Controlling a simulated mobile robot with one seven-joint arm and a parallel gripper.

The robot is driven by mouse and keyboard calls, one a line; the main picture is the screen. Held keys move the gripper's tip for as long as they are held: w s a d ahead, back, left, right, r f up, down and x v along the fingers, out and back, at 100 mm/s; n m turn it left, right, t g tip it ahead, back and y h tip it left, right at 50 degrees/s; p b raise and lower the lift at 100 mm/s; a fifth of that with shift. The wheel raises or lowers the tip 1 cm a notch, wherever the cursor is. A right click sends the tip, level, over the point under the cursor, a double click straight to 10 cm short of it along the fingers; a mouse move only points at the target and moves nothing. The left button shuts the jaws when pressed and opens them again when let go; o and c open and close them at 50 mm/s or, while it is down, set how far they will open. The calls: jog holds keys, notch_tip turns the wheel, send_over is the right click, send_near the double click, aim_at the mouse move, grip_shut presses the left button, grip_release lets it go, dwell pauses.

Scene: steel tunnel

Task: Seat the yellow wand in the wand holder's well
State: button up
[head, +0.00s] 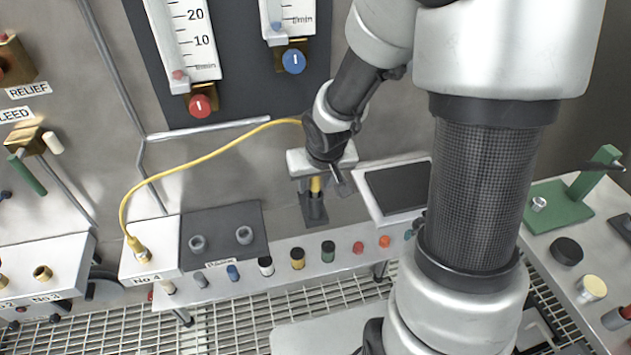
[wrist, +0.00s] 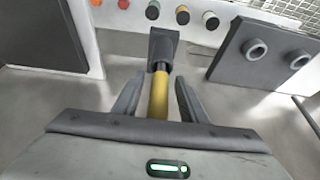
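The yellow wand (head: 315,184) stands roughly upright at the dark wand holder (head: 314,210), with its lower end at the holder's top. In the wrist view the yellow wand (wrist: 158,97) runs to the holder (wrist: 164,43), and its dark end meets the well; how deep it sits I cannot tell. A yellow cable runs from the top of the wand area to a brass fitting on the No 4 box. My gripper (head: 318,172) is above the holder, around the wand. In the wrist view my gripper (wrist: 159,92) has gaps between both fingers and the wand.
A dark plate with two rings (head: 221,236) lies left of the holder, and a white-framed dark tray (head: 397,187) lies right. The yellow cable (head: 200,157) loops to the No 4 box (head: 150,262). Colored knobs line the bench front. A wall panel with gauges (head: 190,40) stands behind.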

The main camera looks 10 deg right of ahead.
jog(key=shift+r+p, duration=0.4)
jog(key=p+v, duration=0.6)
jog(key=v, duration=0.5)
jog(key=shift+s+r, duration=0.2)
jog(key=shift+r, duration=0.1)
